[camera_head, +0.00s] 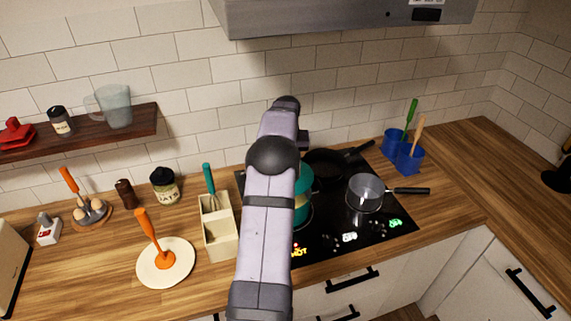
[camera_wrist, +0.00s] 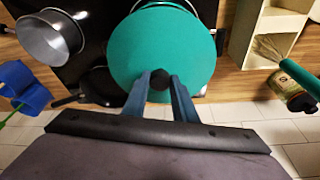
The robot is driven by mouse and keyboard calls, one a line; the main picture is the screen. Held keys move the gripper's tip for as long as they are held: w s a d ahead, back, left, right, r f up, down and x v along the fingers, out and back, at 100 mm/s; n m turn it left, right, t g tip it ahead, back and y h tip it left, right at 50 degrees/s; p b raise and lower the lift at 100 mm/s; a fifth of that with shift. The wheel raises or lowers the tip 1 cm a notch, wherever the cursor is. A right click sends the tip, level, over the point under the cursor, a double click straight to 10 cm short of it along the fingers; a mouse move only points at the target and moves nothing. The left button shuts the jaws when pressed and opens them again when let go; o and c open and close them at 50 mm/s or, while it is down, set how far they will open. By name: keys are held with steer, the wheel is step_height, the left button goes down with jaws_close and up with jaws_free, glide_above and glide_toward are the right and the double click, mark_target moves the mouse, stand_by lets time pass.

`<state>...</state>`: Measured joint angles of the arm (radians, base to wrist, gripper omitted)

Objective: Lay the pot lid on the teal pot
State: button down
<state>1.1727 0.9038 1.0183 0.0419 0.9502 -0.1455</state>
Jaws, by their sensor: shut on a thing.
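The pot lid (camera_wrist: 160,42) is a round teal disc with a small black knob (camera_wrist: 159,79) in the wrist view. My gripper (camera_wrist: 159,86) is shut on this knob, one blue finger on each side. My arm hides most of the pot, the lid and my gripper there. I cannot tell whether the lid touches the pot.
A black frying pan (camera_head: 325,164) and a grey saucepan (camera_head: 365,194) stand right of the pot on the black hob (camera_head: 384,226). A cream utensil holder (camera_head: 221,244) stands left, and blue cups (camera_head: 408,160) stand behind right. The range hood (camera_head: 330,15) hangs above.

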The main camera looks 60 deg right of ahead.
steer(key=shift+f, duration=0.1)
steer(key=shift+f+b, duration=1.5)
steer(key=shift+f, duration=1.05)
steer(key=shift+f+b, duration=0.3)
steer(key=shift+f, duration=0.55)
stand_by(2.6)
steer(key=c, duration=1)
jaws_free()
steer(key=shift+o, duration=1)
steer(key=shift+r, duration=0.1)
